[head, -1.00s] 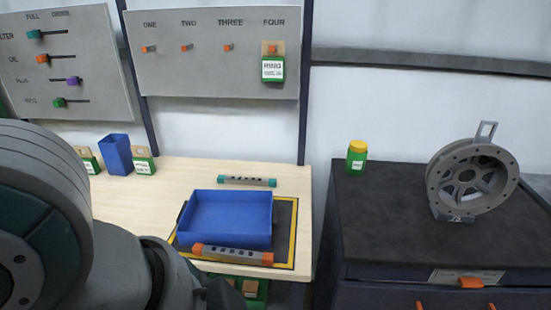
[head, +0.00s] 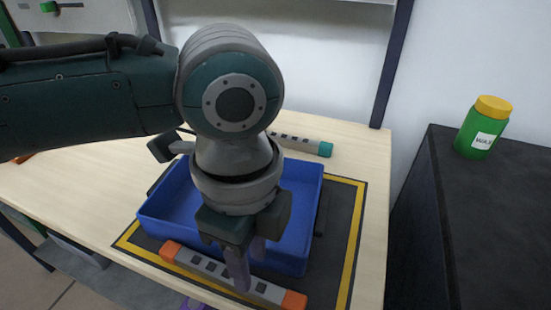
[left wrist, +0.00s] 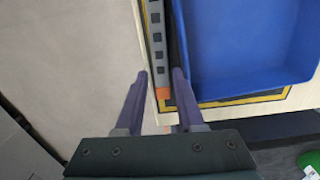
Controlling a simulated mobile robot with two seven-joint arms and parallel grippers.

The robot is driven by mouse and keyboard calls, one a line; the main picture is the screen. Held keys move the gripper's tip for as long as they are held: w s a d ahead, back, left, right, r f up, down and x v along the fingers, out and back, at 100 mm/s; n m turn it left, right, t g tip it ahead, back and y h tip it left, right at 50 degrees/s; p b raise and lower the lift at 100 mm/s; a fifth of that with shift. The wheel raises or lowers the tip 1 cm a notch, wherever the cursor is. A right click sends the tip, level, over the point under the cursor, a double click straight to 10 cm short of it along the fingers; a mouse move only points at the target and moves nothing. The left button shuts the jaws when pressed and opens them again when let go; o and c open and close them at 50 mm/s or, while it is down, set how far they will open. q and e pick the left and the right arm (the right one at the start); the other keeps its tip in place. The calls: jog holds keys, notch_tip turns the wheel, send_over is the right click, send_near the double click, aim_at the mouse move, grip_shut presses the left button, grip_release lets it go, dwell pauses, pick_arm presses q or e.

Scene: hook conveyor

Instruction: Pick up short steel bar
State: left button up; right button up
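A grey steel bar with orange ends (head: 215,271) and dark square slots lies along the front of the blue tray. It also shows in the left wrist view (left wrist: 156,45). My left gripper (head: 247,266) points down at this bar, beside the tray's front wall. In the left wrist view its two purple fingers (left wrist: 160,75) are apart, with the bar between them in the picture; I cannot tell whether they touch it. A second bar with teal ends (head: 300,142) lies behind the tray, partly hidden by my arm. My right gripper is not in view.
The blue tray (head: 305,215) stands on a dark mat with a yellow border (head: 347,250) on the wooden table (head: 372,170). A green jar with a yellow lid (head: 483,127) stands on the black cabinet (head: 510,210) at the right.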

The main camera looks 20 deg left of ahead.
aim_at(253, 284)
pick_arm(q)
notch_tip(253, 284, down, 6)
jog(key=shift+r+b, duration=0.1)
jog(key=shift+b, duration=0.35)
grip_shut()
jog(key=shift+r, duration=0.1)
